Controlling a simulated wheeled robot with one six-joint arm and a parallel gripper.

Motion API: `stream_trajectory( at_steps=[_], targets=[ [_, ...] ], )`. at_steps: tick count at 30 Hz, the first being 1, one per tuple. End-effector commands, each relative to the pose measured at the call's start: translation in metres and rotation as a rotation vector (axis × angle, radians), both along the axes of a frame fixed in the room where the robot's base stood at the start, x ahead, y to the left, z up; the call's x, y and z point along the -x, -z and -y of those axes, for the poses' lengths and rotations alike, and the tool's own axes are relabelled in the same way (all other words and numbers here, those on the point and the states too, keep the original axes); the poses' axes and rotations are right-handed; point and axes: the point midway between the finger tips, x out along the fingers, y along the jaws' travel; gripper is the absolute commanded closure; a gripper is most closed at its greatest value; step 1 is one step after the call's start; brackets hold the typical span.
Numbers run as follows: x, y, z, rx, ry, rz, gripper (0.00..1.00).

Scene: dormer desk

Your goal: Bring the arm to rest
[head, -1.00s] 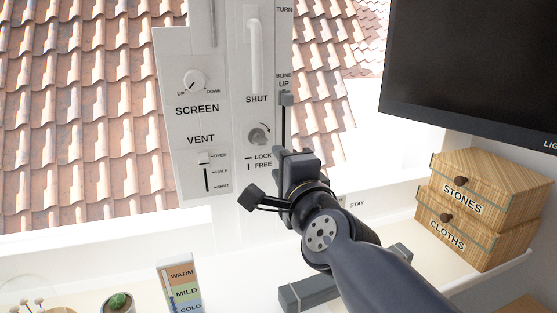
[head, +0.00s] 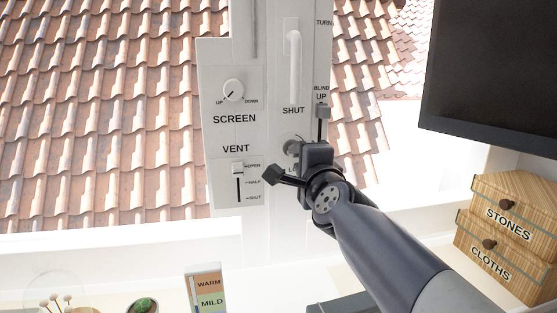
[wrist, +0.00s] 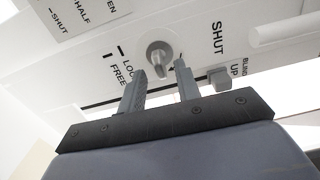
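My arm reaches up from the lower right in the head view, its gripper (head: 306,158) in front of the white window panel (head: 222,60). In the wrist view my gripper (wrist: 160,69) has its two fingers apart, with nothing between them. The round grey lock knob (wrist: 159,54) shows just beyond the fingertips; I cannot tell whether they touch it. In the head view the knob (head: 290,146) is partly covered by my gripper, which also hides most of the LOCK and FREE labels.
The vent slider (head: 237,168) is close to the left of my gripper, and the blind slider (head: 322,111) is above it. A dark screen (head: 490,75) hangs at upper right. STONES (head: 515,205) and CLOTHS (head: 500,258) boxes stand below it. A cactus (head: 143,306) is at the bottom.

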Motion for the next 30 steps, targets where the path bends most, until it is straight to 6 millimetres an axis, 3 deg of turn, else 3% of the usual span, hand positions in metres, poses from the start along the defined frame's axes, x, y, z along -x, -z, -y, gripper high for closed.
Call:
stream_trajectory(
  at_steps=[7, 20, 26, 30],
  targets=[
    [-0.018, 0.0, -0.004, -0.001, 0.0, 0.0, 0.68],
    [-0.018, 0.0, -0.004, 0.009, 0.0, 0.002, 0.68],
    [-0.005, -0.002, -0.001, 0.0, 0.0, 0.001, 0.68],
    [0.015, -0.003, 0.003, 0.0, -0.001, 0.002, 0.68]
  ],
)
